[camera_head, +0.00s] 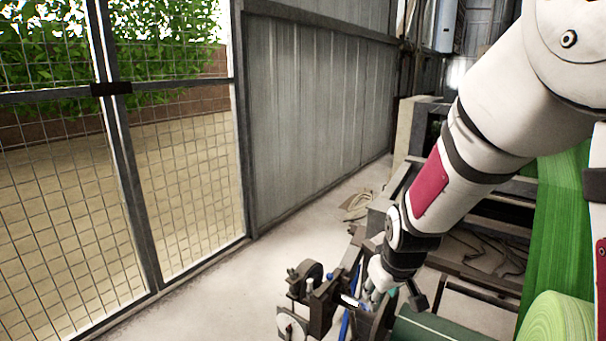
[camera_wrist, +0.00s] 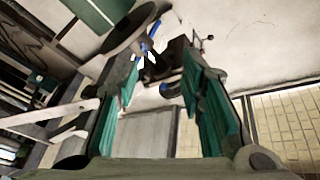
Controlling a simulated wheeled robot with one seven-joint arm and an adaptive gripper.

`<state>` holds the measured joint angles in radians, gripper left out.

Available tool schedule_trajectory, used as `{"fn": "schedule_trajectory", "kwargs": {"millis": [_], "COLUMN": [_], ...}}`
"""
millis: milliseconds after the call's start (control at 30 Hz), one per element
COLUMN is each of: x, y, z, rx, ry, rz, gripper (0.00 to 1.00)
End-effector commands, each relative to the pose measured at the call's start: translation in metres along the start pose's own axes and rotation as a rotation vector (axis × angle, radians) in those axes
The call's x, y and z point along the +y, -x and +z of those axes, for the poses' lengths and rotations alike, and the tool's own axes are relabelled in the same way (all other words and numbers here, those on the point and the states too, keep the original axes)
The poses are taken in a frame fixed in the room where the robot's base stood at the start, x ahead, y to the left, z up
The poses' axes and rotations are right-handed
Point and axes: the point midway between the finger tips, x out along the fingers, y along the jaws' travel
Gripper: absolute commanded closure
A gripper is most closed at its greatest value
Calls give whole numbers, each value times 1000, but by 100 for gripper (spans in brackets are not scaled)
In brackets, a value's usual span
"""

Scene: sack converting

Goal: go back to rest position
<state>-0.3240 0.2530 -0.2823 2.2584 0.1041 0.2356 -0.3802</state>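My arm reaches down from the upper right in the head view, and my gripper (camera_head: 375,292) is low beside a dark machine part. In the wrist view my gripper (camera_wrist: 162,82) shows two teal-padded fingers spread well apart. Nothing is held between them; the floor and a dark mechanism with a blue part show beyond the gap. In the head view the fingertips are small and partly lost against the machine behind them.
A dark mechanism with a dial (camera_head: 291,326) stands just left of my gripper. A green roll (camera_head: 440,327) and green sheet (camera_head: 553,235) lie right, near a metal frame (camera_head: 470,262). A mesh gate (camera_head: 180,180) and grey wall (camera_head: 315,105) bound the left. Concrete floor (camera_head: 225,300) is free.

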Motion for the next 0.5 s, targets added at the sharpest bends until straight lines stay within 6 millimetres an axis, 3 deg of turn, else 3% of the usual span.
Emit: {"fn": "schedule_trajectory", "kwargs": {"millis": [33, 100, 267, 500], "x": [0, -4, -13, -28], "y": [22, 48, 105, 180], "z": [6, 19, 53, 119], "rx": [-3, -21, -65, -139], "ry": [-31, -65, -134, -217], "rz": [-21, -50, -101, -133], "gripper": [64, 64, 64, 64]}}
